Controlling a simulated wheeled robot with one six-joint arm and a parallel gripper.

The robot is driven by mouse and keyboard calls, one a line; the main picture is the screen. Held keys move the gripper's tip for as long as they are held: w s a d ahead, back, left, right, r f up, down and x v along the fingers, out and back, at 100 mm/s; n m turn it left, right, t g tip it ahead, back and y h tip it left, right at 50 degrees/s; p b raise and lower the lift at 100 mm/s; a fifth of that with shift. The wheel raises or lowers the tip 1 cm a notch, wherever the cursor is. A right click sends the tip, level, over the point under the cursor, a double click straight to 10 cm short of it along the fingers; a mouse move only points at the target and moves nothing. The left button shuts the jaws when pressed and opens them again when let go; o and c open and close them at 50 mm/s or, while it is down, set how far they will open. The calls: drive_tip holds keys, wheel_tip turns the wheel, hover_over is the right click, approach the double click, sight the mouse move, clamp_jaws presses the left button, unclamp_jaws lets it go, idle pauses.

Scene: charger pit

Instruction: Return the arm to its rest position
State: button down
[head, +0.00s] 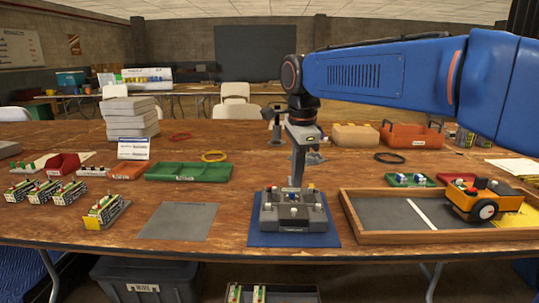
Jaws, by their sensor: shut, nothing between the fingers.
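My arm is blue and reaches in from the right side of the head view, above the wooden table (300,257). My gripper (296,183) points straight down from its end, with its fingers shut and nothing held. The fingertips are just over or behind a grey control box (293,212) with small knobs, which sits on a blue mat (262,240). I cannot tell whether the fingers touch the box.
A wood-rimmed tray (425,237) with a yellow wheeled robot (483,200) lies right of the box. A grey mat (178,221) lies to its left. Green and orange trays (188,171), several battery-like blocks (103,211) and stacked grey cases (131,118) stand farther left.

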drive_tip(key=s+d+f+n+t, duration=0.1)
drive_tip(key=s+d+f+n, duration=0.7)
drive_tip(key=s, duration=0.4)
drive_tip(key=s+d+f+n+t, duration=0.2)
drive_tip(key=s+d+f+n, duration=0.5)
drive_tip(key=s+d, duration=0.6)
wheel_tip(320, 180, down, 3)
drive_tip(key=shift+s+d+r+n+t, duration=0.1)
drive_tip(key=shift+s+d+n+t, duration=0.1)
drive_tip(key=shift+s+n+t, duration=0.15)
